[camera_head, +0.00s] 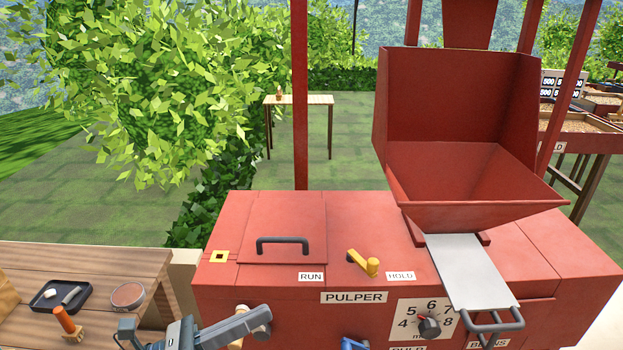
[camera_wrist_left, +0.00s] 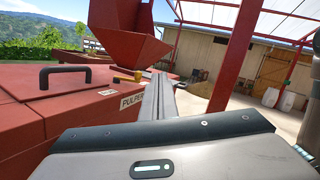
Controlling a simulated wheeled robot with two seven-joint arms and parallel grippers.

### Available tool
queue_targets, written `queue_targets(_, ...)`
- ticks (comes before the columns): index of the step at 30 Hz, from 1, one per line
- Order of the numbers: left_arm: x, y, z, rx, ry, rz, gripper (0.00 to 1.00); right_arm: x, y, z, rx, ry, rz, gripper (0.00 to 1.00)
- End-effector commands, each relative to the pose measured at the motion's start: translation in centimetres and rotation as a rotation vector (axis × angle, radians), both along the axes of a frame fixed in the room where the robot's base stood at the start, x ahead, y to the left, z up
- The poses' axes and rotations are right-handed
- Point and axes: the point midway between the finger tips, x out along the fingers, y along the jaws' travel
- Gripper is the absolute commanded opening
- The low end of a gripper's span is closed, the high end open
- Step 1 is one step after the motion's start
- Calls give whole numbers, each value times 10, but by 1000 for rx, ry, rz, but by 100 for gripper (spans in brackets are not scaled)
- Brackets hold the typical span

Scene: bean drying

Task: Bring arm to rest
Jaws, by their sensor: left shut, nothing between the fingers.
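My left gripper (camera_head: 260,318) is low in the head view, in front of the red pulper (camera_head: 215,290). In the left wrist view its fingers (camera_wrist_left: 160,82) are together with nothing between them. There they point past the pulper's PULPER label. The gripper looks apart from the yellow lever (camera_head: 364,264), which sits between the RUN and HOLD labels.
A wooden table (camera_head: 90,262) at left bears a black tray (camera_head: 58,296), a round bowl (camera_head: 128,295) and an orange-handled tool (camera_head: 67,321). The pulper has a black handle (camera_head: 283,243), a hopper (camera_head: 455,180), a grey slide plate (camera_head: 468,270) and a numbered dial (camera_head: 429,326).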

Motion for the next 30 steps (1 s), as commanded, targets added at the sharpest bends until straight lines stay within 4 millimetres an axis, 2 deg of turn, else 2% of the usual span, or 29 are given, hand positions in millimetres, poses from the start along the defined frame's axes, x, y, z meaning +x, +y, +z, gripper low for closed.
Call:
queue_targets(5, 22, 13, 8, -213, 209, 144, 0, -3, 0, 0, 0, 4, 0, 31)
queue_targets(8, 38, 31, 4, -387, 387, 258, 0, -4, 0, 0, 0, 4, 0, 31)
queue_targets(11, 51, 55, -12, -581, 590, 384, 0, -3, 0, 0, 0, 4, -1, 31)
queue_targets(14, 57, 81, -39, -773, 792, 510, 0, -3, 0, 0, 0, 4, -1, 31)
queue_targets(17, 52, 105, -74, -964, 992, 638, 0, -3, 1, 0, 0, 4, -1, 31)
queue_targets(20, 37, 126, -116, -1151, 1187, 772, 0, -3, 1, 0, 1, 4, 0, 31)
queue_targets(23, 10, 140, -161, -1335, 1377, 914, 0, -3, 1, 0, 1, 3, 0, 31)
queue_targets(27, -44, 149, -219, -1576, 1617, 1127, 0, -3, 1, 0, 1, 3, 0, 31)
queue_targets(30, -81, 148, -248, -1700, 1740, 1259, 0, -2, 2, 0, 2, 2, 0, 31)
